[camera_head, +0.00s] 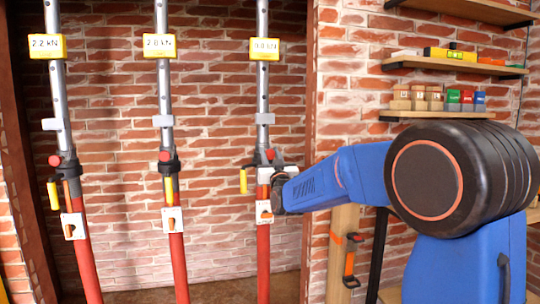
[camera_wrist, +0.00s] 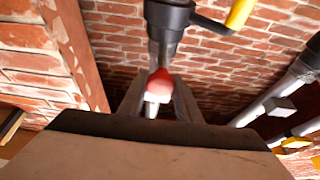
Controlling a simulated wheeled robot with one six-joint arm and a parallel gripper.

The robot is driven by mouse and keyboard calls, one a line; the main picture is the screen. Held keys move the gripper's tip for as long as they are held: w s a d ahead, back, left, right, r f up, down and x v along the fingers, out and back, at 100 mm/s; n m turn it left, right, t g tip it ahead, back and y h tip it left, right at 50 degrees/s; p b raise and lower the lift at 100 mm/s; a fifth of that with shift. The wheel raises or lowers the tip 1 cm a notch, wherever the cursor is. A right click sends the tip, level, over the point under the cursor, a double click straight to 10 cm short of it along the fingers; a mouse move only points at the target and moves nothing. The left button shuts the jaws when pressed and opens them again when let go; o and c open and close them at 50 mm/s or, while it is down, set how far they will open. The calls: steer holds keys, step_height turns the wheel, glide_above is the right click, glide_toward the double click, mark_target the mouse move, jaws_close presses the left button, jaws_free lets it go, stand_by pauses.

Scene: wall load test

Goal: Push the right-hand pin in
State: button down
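Three props stand side by side, grey tubes above and red tubes below. The right-hand prop (camera_head: 264,235) carries a pin with a red knob (camera_head: 270,155) just at its black collar. My gripper (camera_head: 279,180) is beside this prop, near the collar. In the wrist view the two dark fingers (camera_wrist: 159,98) stand apart, with the red knob (camera_wrist: 161,80) seen between them. Whether they touch the knob is not clear. The middle prop (camera_head: 176,250) and left prop (camera_head: 86,265) have red knobs too.
Yellow load labels hang on the tubes; the right-hand label (camera_head: 264,49) seems to read 0.0 kN. A yellow handle (camera_head: 243,181) hangs left of the right-hand prop. A brick pillar (camera_head: 345,90) and shelves (camera_head: 455,66) with small items are on the right.

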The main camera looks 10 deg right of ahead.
steer(key=shift+w, duration=2.9)
steer(key=c, duration=1.3)
jaws_free()
steer(key=shift+w, duration=0.1)
steer(key=shift+c, duration=0.2)
steer(key=v, duration=1.7)
steer(key=shift+f, duration=0.15)
steer(key=shift+s, duration=0.2)
